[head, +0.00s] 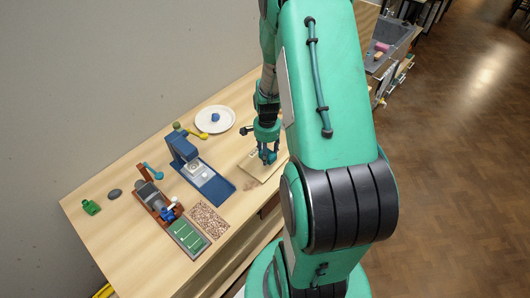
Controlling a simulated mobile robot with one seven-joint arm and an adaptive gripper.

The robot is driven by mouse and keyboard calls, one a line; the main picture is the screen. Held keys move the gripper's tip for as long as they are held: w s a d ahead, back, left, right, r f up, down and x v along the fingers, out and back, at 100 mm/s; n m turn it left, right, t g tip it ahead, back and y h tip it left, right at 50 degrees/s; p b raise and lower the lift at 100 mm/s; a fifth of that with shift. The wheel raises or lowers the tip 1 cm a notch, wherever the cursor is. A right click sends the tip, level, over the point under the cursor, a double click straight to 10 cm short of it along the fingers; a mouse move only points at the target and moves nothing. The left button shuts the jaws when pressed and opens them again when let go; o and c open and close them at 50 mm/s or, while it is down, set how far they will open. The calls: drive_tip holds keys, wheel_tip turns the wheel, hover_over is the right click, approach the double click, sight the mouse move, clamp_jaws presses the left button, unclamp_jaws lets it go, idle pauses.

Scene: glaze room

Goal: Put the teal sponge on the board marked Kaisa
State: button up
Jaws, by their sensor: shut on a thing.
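My gripper (268,156) points down over a pale wooden board (256,174) at the right part of the table. It is shut on a small blue-teal thing, which I take for the teal sponge; its outline is hard to tell from the fingers at this size. The fingertips are low, close over the board; I cannot tell whether the held thing touches it. No name on the board can be read from here, and my arm hides part of its right side.
A white plate (202,124) with a blue lump (215,117) lies behind. Left of the board are a blue stand (184,147) with a tray, a wooden rack (142,189), a speckled panel (209,219), a green-striped tray (177,228) and a green bottle (91,207). The table's front left is bare.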

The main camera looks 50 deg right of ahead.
drive_tip(key=shift+w+d+f, duration=0.1)
drive_tip(key=shift+w+d, duration=0.5)
drive_tip(key=shift+w, duration=0.15)
drive_tip(key=shift+w+d+f, duration=0.1)
drive_tip(key=shift+w+d, duration=0.45)
drive_tip(key=shift+w, duration=0.2)
drive_tip(key=shift+f, duration=1.7)
drive_tip(key=shift+f, duration=0.15)
drive_tip(key=o, duration=0.9)
wheel_tip(320, 180, up, 12)
drive_tip(key=shift+r, duration=0.15)
